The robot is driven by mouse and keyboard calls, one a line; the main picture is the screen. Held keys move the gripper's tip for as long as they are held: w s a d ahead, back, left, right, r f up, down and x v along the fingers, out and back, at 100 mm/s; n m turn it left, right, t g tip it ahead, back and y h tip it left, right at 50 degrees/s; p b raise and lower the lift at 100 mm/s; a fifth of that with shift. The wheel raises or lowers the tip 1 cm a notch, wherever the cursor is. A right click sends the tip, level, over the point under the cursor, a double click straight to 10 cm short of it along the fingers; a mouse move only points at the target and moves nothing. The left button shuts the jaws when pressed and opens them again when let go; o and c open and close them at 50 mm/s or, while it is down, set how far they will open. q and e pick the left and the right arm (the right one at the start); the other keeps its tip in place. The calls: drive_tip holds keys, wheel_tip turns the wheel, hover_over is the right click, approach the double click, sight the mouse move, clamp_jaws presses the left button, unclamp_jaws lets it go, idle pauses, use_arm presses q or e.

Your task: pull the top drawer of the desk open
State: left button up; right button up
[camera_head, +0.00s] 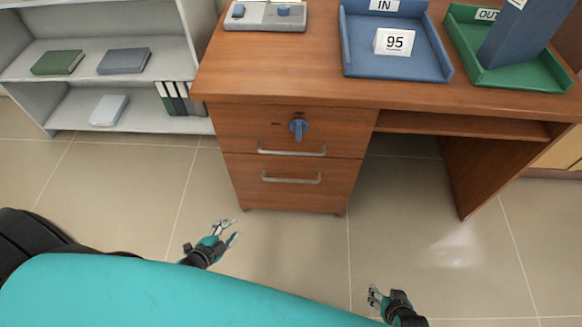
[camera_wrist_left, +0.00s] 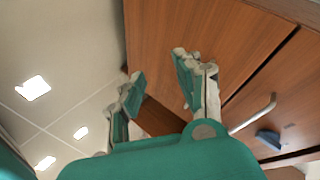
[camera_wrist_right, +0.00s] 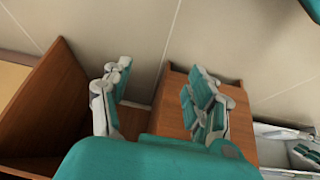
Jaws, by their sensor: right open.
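The wooden desk (camera_head: 440,97) has a drawer unit on its left side. Its top drawer (camera_head: 240,124) looks shut and has a metal bar handle (camera_head: 291,152) below a blue knob (camera_head: 299,129). The knob also shows in the left wrist view (camera_wrist_left: 269,139), next to a handle. My left gripper (camera_head: 232,233) is open and empty, low in front of the unit and apart from it. In the left wrist view its fingers (camera_wrist_left: 158,72) are spread beside the wooden front. My right gripper (camera_head: 375,297) is open and empty, farther right, touching nothing.
A second drawer with its own handle (camera_head: 291,178) is below. Blue (camera_head: 447,72) and green (camera_head: 560,82) trays and a grey device (camera_head: 266,22) stand on the desktop. A grey shelf (camera_head: 68,87) stands left. Tiled floor (camera_head: 290,250) in front is clear.

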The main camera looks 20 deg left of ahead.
use_arm(q)
drive_tip(key=w+r+m+t+h+b, duration=0.3)
drive_tip(key=w+r+m+b, duration=0.2)
drive_tip(key=w, duration=0.1)
drive_tip(key=m+t+h+b, duration=0.2)
drive_tip(key=m+h+b, duration=0.35)
drive_tip(key=m, duration=0.35)
approach(291, 153)
drive_tip(key=shift+f+b+x, duration=0.15)
drive_tip(key=shift+b+x, duration=0.35)
drive_tip(key=shift+x, duration=2.05)
drive_tip(key=shift+f+b+x, duration=0.1)
drive_tip(key=shift+b+x, duration=0.4)
drive_tip(key=shift+x, duration=2.05)
use_arm(e)
drive_tip(key=w+a+r+t+y, duration=0.1)
drive_tip(key=w+r+t, duration=0.2)
drive_tip(key=r, duration=0.5)
drive_tip(key=w+a+r+t+y, duration=0.1)
drive_tip(key=w+r+t, duration=0.2)
drive_tip(key=r, duration=0.6)
drive_tip(key=w+a+r+t, duration=0.2)
drive_tip(key=w+r+t, duration=0.2)
drive_tip(key=r, duration=0.5)
drive_tip(key=shift+r+y, duration=0.25)
drive_tip(key=shift+y, duration=0.15)
drive_tip(key=shift+w, duration=0.1)
use_arm(q)
clamp_jaws()
